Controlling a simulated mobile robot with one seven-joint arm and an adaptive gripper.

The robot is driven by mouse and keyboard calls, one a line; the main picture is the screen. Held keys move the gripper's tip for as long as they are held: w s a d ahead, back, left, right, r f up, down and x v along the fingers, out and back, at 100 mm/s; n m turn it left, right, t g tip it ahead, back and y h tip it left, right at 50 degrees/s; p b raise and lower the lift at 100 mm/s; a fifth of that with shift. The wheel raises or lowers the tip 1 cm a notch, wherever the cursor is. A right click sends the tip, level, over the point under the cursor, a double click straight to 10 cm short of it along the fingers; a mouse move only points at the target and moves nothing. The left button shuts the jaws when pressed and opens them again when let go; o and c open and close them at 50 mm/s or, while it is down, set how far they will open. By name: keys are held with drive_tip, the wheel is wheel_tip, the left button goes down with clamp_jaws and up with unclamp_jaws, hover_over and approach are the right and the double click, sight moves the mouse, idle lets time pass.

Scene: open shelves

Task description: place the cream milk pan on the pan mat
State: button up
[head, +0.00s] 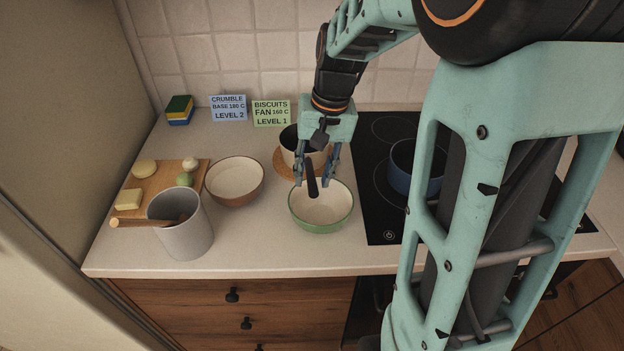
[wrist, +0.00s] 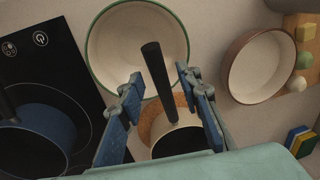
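The cream milk pan (head: 288,148) stands upright at the back of the counter, its dark inside and black handle (head: 312,188) showing. The handle points toward the front. The round cork pan mat (head: 282,167) shows under the pan's left and front edge; the pan appears to rest on it, slightly off centre. My gripper (head: 313,182) is open above the handle. In the wrist view, the handle (wrist: 157,75) lies between the spread fingers of my gripper (wrist: 160,82), with gaps on both sides. My gripper hides part of the pan, and the lower edge of the wrist view cuts it off.
A green bowl (head: 322,222) stands just in front, under the handle's end. A brown bowl (head: 235,198) and a grey crock (head: 182,245) stand left. A blue pan (head: 402,180) sits on the black hob (head: 377,218) at right. Cards (head: 271,113) lean behind.

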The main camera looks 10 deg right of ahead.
wheel_tip(320, 180, up, 10)
drive_tip(key=d, duration=0.1)
drive_tip(key=shift+s+d+f, duration=0.2)
drive_tip(key=shift+s, duration=0.15)
